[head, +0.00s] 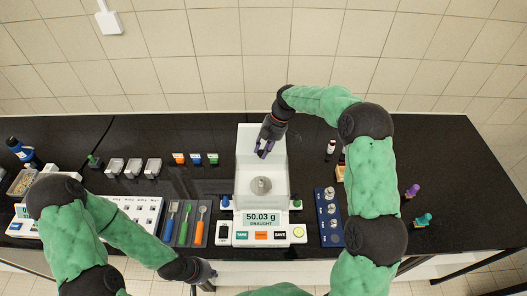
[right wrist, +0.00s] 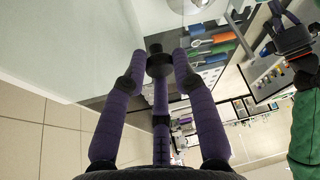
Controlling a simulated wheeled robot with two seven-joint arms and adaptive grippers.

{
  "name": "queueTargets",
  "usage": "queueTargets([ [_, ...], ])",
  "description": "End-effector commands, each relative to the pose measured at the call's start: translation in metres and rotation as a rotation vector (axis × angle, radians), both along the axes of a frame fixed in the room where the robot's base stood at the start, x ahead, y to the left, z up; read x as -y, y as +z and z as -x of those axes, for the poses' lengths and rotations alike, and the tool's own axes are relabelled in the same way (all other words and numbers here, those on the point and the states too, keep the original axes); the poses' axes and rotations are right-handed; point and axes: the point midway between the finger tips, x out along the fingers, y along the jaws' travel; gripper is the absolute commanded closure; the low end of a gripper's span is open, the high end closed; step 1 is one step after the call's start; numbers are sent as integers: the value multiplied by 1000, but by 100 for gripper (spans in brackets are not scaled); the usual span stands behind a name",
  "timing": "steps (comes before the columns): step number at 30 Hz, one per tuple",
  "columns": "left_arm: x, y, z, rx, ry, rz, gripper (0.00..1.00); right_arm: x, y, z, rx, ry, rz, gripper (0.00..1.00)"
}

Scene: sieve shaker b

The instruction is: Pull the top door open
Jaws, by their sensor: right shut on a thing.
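The balance (head: 269,236) stands on the black bench with a clear draught shield (head: 243,185) around its pan. A grey metal weight (head: 261,185) sits inside. Its display reads 50.03 g and DRAUGHT. My right gripper (head: 264,152) points down at the top of the shield. It is shut on a dark round knob (right wrist: 158,64), with its purple fingers around it in the right wrist view. The clear top door's edges are hard to make out, so I cannot tell how far it is open. My left gripper (head: 208,272) is low at the bench's front edge, apart from the balance; its finger opening is unclear.
A tray with coloured-handled tools (head: 186,222) lies left of the balance. A blue weight holder (head: 328,217) stands close on its right. Small dishes (head: 134,167) and coloured blocks (head: 196,158) are behind left. Purple (head: 412,190) and teal (head: 423,219) pieces lie far right.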

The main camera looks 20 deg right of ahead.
Motion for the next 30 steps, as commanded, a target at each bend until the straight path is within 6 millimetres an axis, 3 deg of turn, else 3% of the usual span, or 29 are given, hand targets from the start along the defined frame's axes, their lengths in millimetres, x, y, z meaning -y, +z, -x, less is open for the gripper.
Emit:
queueTargets([
  [1,0,0,0,-1,0,0,100,-2,1,0,2,-1,-2,100],
  [2,0,0,0,-1,0,0,100,-2,1,0,2,-1,-2,69],
  [4,0,0,0,-1,0,0,100,-1,0,0,2,-1,-2,49],
  [17,0,0,0,-1,0,0,100,1,4,0,0,-1,-1,48],
  [20,0,0,0,-1,0,0,100,6,14,-1,1,-2,0,48],
  [30,0,0,0,-1,0,0,100,30,75,-5,1,-2,0,48],
])
